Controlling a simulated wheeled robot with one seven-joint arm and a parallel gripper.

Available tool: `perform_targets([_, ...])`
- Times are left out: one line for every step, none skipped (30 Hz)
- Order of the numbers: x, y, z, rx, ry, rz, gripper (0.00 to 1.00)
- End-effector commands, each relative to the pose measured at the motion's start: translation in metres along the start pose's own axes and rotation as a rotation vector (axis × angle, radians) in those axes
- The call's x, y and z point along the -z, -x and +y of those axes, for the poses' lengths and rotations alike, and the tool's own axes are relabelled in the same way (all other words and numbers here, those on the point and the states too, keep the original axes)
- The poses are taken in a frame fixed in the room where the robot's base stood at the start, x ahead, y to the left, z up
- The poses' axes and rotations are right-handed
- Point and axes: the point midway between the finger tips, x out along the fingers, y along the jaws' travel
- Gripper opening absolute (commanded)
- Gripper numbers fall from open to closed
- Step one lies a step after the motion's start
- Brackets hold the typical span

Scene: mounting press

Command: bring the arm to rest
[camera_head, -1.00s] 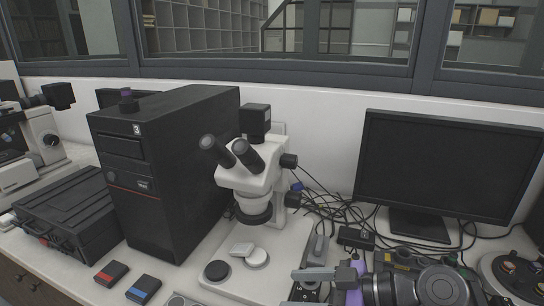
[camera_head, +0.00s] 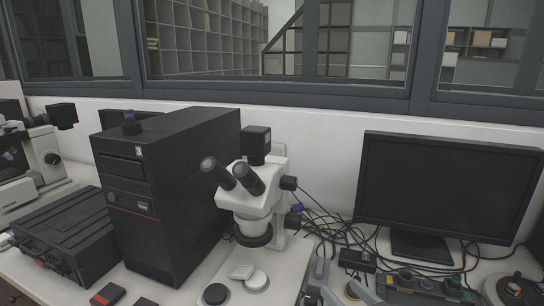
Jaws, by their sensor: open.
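The bench top where the arm worked shows only along the bottom edge.
A stereo microscope (camera_head: 250,190) stands mid-bench beside a black computer tower (camera_head: 165,190). A black case (camera_head: 65,232) lies at left. A monitor (camera_head: 445,187) stands at right, with loose cables (camera_head: 335,232) before it. A dark control box (camera_head: 425,288) lies below the monitor.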

Motion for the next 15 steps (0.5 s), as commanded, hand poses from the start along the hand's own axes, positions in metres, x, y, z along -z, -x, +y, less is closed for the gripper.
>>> perform_targets([-0.014,0.015,0.005,-0.055,-0.021,0.015,0.59])
perform_targets([-0.02,0.023,0.008,-0.088,-0.031,0.029,0.59])
perform_targets([-0.026,0.036,0.012,-0.13,-0.041,0.049,0.59])
perform_targets([-0.032,0.045,0.014,-0.159,-0.047,0.062,0.59])
perform_targets([-0.036,0.055,0.016,-0.186,-0.053,0.076,0.59])
perform_targets([-0.042,0.069,0.017,-0.219,-0.058,0.093,0.59])
perform_targets([-0.046,0.079,0.018,-0.242,-0.059,0.106,0.59])
perform_targets([-0.05,0.089,0.018,-0.263,-0.061,0.118,0.59])
perform_targets([-0.055,0.103,0.017,-0.289,-0.061,0.132,0.59])
perform_targets([-0.058,0.114,0.016,-0.307,-0.058,0.142,0.59])
perform_targets([-0.061,0.125,0.015,-0.323,-0.057,0.152,0.59])
perform_targets([-0.065,0.139,0.012,-0.342,-0.052,0.165,0.59])
perform_targets([-0.067,0.15,0.01,-0.355,-0.049,0.174,0.59])
perform_targets([-0.07,0.161,0.008,-0.367,-0.044,0.181,0.59])
perform_targets([-0.072,0.175,0.004,-0.38,-0.037,0.189,0.59])
